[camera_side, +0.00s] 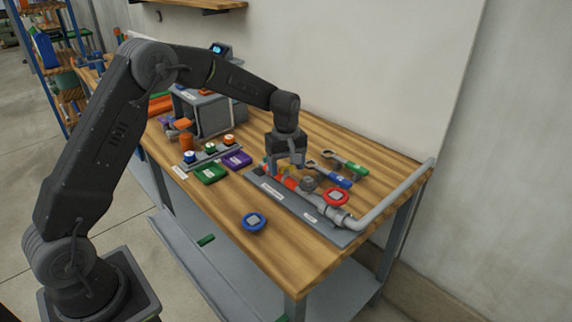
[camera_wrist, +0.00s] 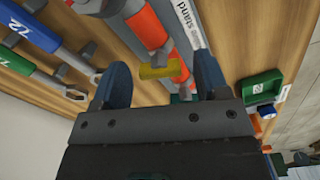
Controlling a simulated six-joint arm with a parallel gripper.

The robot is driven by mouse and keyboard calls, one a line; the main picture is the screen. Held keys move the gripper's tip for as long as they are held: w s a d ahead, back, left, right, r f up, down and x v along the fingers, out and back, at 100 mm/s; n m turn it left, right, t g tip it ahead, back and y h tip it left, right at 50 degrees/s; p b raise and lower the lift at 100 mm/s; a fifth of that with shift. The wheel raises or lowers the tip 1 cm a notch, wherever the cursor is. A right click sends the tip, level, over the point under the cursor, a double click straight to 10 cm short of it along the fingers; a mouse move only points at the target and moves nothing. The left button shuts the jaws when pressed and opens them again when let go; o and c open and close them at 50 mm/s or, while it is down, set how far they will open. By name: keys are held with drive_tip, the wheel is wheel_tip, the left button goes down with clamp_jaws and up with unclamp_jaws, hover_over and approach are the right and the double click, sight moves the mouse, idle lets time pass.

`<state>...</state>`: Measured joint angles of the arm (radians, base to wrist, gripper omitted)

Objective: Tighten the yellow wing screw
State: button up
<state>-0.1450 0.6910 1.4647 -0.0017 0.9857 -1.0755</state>
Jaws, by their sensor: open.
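The yellow wing screw (camera_wrist: 165,70) shows in the wrist view, on a grey fitting beside the orange-red pipe parts. It lies between the two fingers of my gripper (camera_wrist: 163,78), a little beyond the jaw base. The fingers are apart, with a gap on each side of the screw. I cannot tell the depth between fingertips and screw. In the side view my gripper (camera_side: 289,163) points down over the far part of the grey stand (camera_side: 330,222). The yellow screw cannot be made out there.
Blue- and green-handled wrenches (camera_side: 327,178) lie behind the stand. A red ring-shaped part (camera_side: 335,196) sits near the bent grey pipe (camera_side: 395,197). A blue ring-shaped part (camera_side: 254,222) lies on bare wood in front.

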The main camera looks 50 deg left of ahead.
drive_tip(key=c, duration=0.9)
drive_tip(key=shift+m, duration=0.4)
drive_tip(key=m, duration=0.6)
drive_tip(key=shift+m, duration=0.3)
drive_tip(key=m, duration=0.6)
drive_tip(key=shift+m, duration=0.4)
drive_tip(key=o, duration=0.9)
